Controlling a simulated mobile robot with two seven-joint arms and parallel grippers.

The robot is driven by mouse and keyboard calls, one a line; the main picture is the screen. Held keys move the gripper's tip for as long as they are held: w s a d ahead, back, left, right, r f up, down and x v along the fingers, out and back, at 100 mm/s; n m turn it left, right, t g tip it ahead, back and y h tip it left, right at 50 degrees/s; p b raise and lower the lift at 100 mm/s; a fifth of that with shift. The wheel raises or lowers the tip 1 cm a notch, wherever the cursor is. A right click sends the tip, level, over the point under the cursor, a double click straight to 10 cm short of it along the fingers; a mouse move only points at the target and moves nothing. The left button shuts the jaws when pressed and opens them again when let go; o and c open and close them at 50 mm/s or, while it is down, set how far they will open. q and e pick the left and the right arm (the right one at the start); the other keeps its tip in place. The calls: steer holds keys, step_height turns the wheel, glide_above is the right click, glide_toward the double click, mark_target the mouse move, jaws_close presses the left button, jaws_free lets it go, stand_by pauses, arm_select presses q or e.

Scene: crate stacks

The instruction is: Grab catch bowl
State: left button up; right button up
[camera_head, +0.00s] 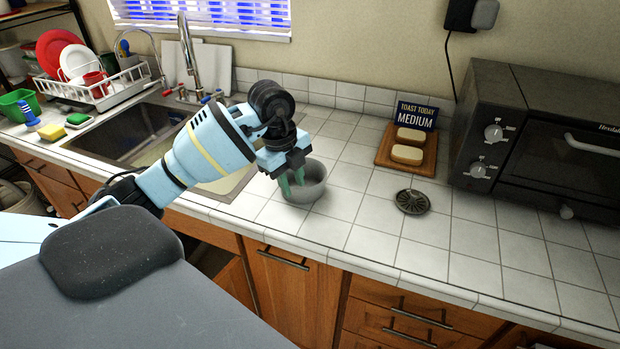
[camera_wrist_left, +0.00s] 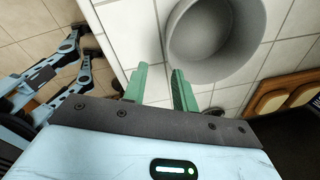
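The grey catch bowl (camera_head: 312,189) stands on the white tiled counter, just right of the sink. My left gripper (camera_head: 291,184) is at the bowl, its green fingers overlapping the bowl's left side in the head view. In the left wrist view the bowl (camera_wrist_left: 222,62) is at the top right, empty where its inside shows. My left gripper (camera_wrist_left: 159,80) is open there, fingers apart, with white tile between them. The right finger overlaps or lies close to the bowl's edge; contact is unclear. My right gripper is not seen.
A round dark metal drain piece (camera_head: 412,202) lies right of the bowl. A wooden board (camera_head: 384,158) with bread slices and a "Toast today medium" sign stands behind. A black toaster oven (camera_head: 545,150) is at right. The sink (camera_head: 128,133) lies left; the counter's front edge (camera_head: 330,255) is close.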

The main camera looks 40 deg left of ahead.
arm_select(q)
steer(key=shift+w+a+f+n+y, duration=0.15)
steer(key=shift+a+n+y, duration=0.1)
steer(key=shift+a, duration=0.4)
steer(key=shift+w+a+f+n+y, duration=0.15)
steer(key=shift+a+n+y, duration=0.1)
steer(key=shift+a, duration=0.35)
steer(key=shift+w+a+f, duration=0.1)
steer(key=shift+w+f, duration=0.1)
steer(key=shift+f, duration=0.7)
steer(key=shift+w+a+f, duration=0.1)
steer(key=shift+w+f, duration=0.1)
steer(key=shift+f, duration=0.65)
steer(key=shift+w+a+f, duration=0.1)
steer(key=shift+w+f, duration=0.1)
steer(key=shift+f, duration=0.7)
steer(key=shift+c, duration=0.3)
jaws_close()
